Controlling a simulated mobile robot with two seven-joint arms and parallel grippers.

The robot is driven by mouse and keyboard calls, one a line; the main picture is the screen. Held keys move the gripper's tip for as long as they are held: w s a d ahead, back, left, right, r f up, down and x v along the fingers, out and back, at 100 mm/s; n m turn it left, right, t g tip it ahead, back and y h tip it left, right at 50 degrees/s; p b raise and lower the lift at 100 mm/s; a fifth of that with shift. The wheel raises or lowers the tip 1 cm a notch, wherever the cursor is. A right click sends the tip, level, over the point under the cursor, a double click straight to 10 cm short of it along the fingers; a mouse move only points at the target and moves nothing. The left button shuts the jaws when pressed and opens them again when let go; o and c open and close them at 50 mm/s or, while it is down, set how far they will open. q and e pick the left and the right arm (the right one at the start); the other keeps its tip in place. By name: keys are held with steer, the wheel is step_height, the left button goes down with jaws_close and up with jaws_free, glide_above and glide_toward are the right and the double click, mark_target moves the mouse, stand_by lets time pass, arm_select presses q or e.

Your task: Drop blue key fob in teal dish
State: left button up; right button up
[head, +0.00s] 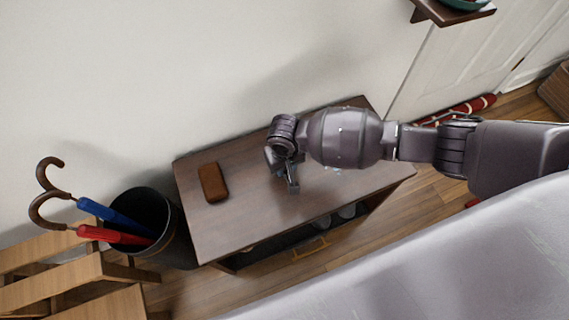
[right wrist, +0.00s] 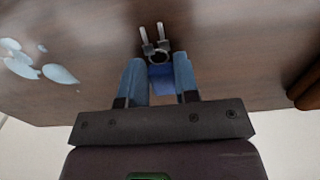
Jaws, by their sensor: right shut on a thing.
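My right gripper (head: 290,187) is low over the dark wooden cabinet top (head: 235,225). In the right wrist view its two fingers (right wrist: 160,82) are shut on the blue key fob (right wrist: 162,83). A metal ring and keys (right wrist: 155,45) extend from the fob beyond the fingertips. I cannot tell whether the fob or keys touch the wood. In the head view the gripper and arm hide the fob. A teal dish (head: 464,4) stands on the small wall shelf at the top right, cut off by the picture edge. My left gripper is not in view.
A brown case (head: 213,182) lies on the cabinet left of my gripper. Pale bluish pieces (right wrist: 38,66) lie on the wood. A black bin (head: 168,215) with blue and red umbrellas stands left, beside a slatted wooden seat (head: 50,270). The wall shelf (head: 425,10) juts out.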

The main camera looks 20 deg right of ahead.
steer(key=o, duration=0.9)
